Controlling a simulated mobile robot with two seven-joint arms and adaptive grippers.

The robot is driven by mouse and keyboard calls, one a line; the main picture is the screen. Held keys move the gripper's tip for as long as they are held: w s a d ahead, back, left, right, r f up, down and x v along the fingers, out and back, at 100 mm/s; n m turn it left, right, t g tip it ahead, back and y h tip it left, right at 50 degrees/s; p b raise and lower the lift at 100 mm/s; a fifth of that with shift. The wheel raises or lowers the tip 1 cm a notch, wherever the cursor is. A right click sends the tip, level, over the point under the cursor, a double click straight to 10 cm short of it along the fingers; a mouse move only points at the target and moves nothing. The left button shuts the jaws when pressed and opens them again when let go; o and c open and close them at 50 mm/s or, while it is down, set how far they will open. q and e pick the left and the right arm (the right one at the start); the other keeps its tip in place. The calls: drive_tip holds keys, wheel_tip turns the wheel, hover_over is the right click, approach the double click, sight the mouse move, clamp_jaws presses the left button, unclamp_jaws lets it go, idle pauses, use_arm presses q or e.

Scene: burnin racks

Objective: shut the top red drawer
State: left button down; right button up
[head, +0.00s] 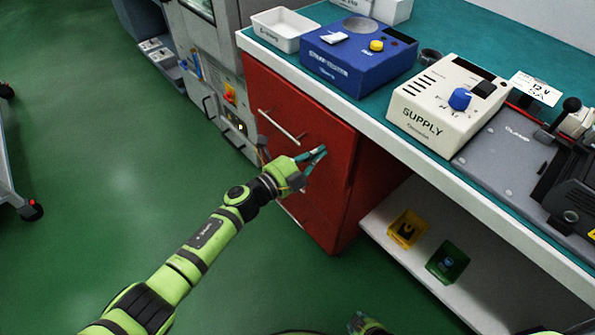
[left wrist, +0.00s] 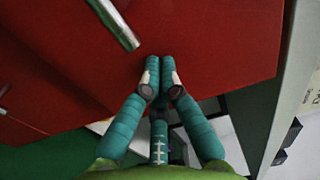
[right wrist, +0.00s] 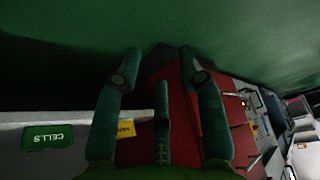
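The top red drawer (head: 300,105) is the upper front of the red cabinet under the bench, with a silver bar handle (head: 283,127). My left gripper (head: 318,153) is at this front, right of the handle. In the left wrist view its fingertips (left wrist: 160,66) are together with nothing between them, against or very close to the red face (left wrist: 215,40); contact is unclear. The handle (left wrist: 114,24) shows up and left of them. How far the drawer stands out is hard to tell. My right gripper (right wrist: 160,72) is open and empty.
The bench (head: 450,165) carries a blue tester (head: 345,75), a cream supply box (head: 435,125) and a white tray (head: 282,38). A low shelf (head: 375,225) holds a yellow bin (head: 408,228) and a green bin (head: 447,262). Green floor (head: 100,140) is clear to the left.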

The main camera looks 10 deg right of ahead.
use_arm(q)
drive_tip(key=shift+b+x, duration=0.4)
drive_tip(key=shift+x, duration=0.8)
use_arm(e)
drive_tip(key=shift+w, duration=0.45)
use_arm(q)
drive_tip(key=shift+r, duration=0.25)
